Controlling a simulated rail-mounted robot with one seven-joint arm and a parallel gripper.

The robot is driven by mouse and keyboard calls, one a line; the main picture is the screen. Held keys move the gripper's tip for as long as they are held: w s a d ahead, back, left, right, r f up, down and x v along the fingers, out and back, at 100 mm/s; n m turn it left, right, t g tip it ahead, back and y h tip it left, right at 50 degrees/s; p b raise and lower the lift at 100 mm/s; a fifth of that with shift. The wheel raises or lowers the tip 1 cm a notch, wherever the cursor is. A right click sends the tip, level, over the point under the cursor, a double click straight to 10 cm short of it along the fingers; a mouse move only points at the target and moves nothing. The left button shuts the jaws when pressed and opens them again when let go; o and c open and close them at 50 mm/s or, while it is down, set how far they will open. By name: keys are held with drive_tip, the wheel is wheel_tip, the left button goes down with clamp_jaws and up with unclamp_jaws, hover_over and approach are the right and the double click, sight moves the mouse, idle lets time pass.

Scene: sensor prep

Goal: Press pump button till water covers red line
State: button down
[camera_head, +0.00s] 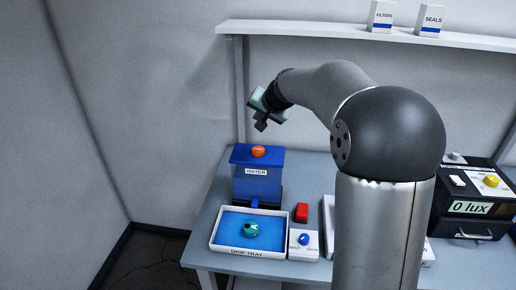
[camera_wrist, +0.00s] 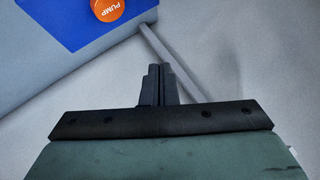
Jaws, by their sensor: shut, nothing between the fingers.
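The orange pump button (camera_head: 258,151) sits on top of the blue tank labelled WATER (camera_head: 250,185). In the wrist view the button, marked PUMP (camera_wrist: 107,8), is at the top edge, partly cut off, on the tank's blue lid (camera_wrist: 60,25). My gripper (camera_head: 261,126) is above the button in the head view, apart from it. In the wrist view its fingers (camera_wrist: 158,72) are together and empty, pointing below and right of the button. The white drip tray (camera_head: 236,251) in front of the tank has a blue inside with a round teal object (camera_head: 251,229) in it. I cannot make out a red line.
A dark meter reading 0 lux (camera_head: 470,208) is at the right. A shelf (camera_head: 330,30) holds two boxes above.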

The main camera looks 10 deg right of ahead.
drive_tip(key=shift+f, duration=0.15)
drive_tip(key=b, duration=0.7)
approach(256, 148)
drive_tip(key=w+f, duration=0.1)
drive_tip(key=w, duration=0.2)
drive_tip(key=w+a+f, duration=0.1)
drive_tip(key=w, duration=0.1)
drive_tip(key=shift+a+f, duration=0.1)
drive_tip(key=shift+f, duration=0.3)
idle(1.1)
drive_tip(key=shift+f+b, duration=0.4)
drive_tip(key=shift+b, duration=0.15)
drive_tip(key=shift+f+b, duration=0.7)
drive_tip(key=shift+f, duration=0.05)
idle(0.6)
drive_tip(key=shift+r, duration=0.1)
drive_tip(key=shift+r+p, duration=0.8)
drive_tip(key=shift+r, duration=0.25)
